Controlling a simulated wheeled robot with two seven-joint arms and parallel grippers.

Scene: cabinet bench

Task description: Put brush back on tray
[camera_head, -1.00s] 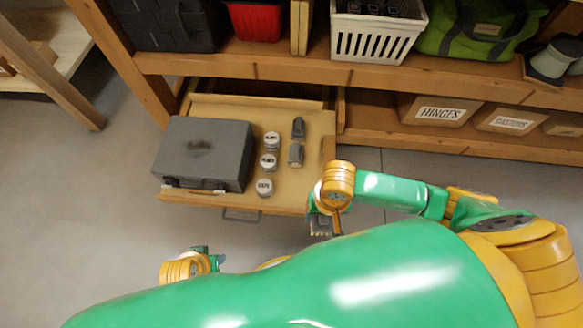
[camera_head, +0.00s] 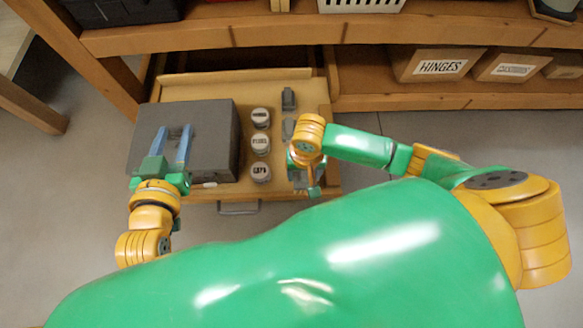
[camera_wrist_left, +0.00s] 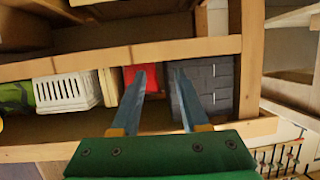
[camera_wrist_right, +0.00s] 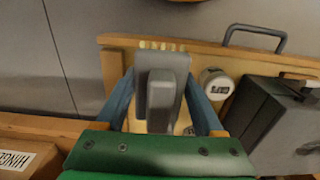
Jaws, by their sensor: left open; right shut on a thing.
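The brush (camera_wrist_right: 158,68), a grey block with pale bristles at its far end, sits between the fingers of my right gripper (camera_wrist_right: 162,85), which is shut on it. In the head view my right gripper (camera_head: 303,182) is over the right front part of the pulled-out wooden tray (camera_head: 235,88); the wrist hides most of the brush. I cannot tell whether the brush touches the tray. My left gripper (camera_head: 172,132) is open and empty over the grey case (camera_head: 215,125); its blue fingers also show in the left wrist view (camera_wrist_left: 158,75).
Several round white-topped jars (camera_head: 260,145) stand in a column right of the case. Small grey pieces (camera_head: 288,99) lie right of them. The tray's front handle (camera_head: 238,208) faces me. Shelves with labelled boxes (camera_head: 436,65) stand behind and to the right.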

